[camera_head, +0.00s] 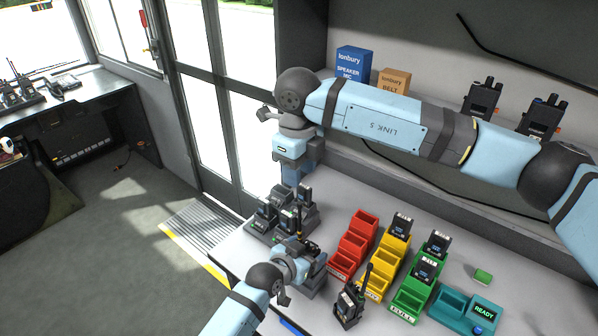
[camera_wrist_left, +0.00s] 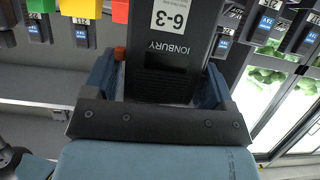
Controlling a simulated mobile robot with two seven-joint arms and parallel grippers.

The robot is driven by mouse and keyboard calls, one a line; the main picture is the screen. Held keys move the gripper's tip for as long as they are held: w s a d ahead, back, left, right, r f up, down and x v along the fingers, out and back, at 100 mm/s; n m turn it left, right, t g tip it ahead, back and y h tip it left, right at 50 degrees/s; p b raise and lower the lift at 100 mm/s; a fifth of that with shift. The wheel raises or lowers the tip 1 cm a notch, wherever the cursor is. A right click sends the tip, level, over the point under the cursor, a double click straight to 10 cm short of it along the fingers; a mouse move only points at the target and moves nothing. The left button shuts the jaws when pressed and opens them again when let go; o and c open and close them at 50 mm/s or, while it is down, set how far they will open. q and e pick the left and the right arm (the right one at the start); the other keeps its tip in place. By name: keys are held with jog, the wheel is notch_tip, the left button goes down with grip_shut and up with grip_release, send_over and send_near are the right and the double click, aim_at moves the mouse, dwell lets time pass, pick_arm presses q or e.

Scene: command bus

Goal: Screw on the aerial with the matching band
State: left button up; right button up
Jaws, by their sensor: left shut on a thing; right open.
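My left gripper (camera_head: 303,260) is shut on a dark handheld radio at the near left of the counter. In the left wrist view this radio (camera_wrist_left: 172,60) sits between both blue fingers (camera_wrist_left: 160,88), with a white label reading 6-3 and the name IONBURY. An orange button shows at its side. A thin dark aerial rises near it in the head view, but I cannot tell whether it is fixed to that radio. Another radio with a tall aerial (camera_head: 350,302) stands upright at the front. My right gripper (camera_head: 291,178) is open and points down above the counter's far left.
A charger with several radios (camera_head: 268,218) stands left. Red bins (camera_head: 352,245), yellow bins (camera_head: 384,262) and green bins (camera_head: 412,288) hold the middle, some with radios. A teal READY unit (camera_head: 465,308) and small green block (camera_head: 483,276) are right.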

pick_arm(q)
jog(key=o, duration=1.7)
jog(key=shift+c, duration=0.2)
pick_arm(e)
jog(key=shift+f+b, duration=0.5)
pick_arm(q)
jog(key=v, duration=1.3)
jog(key=shift+s+a+r, duration=0.15)
jog(key=shift+s+a, duration=0.1)
jog(key=shift+s, duration=0.05)
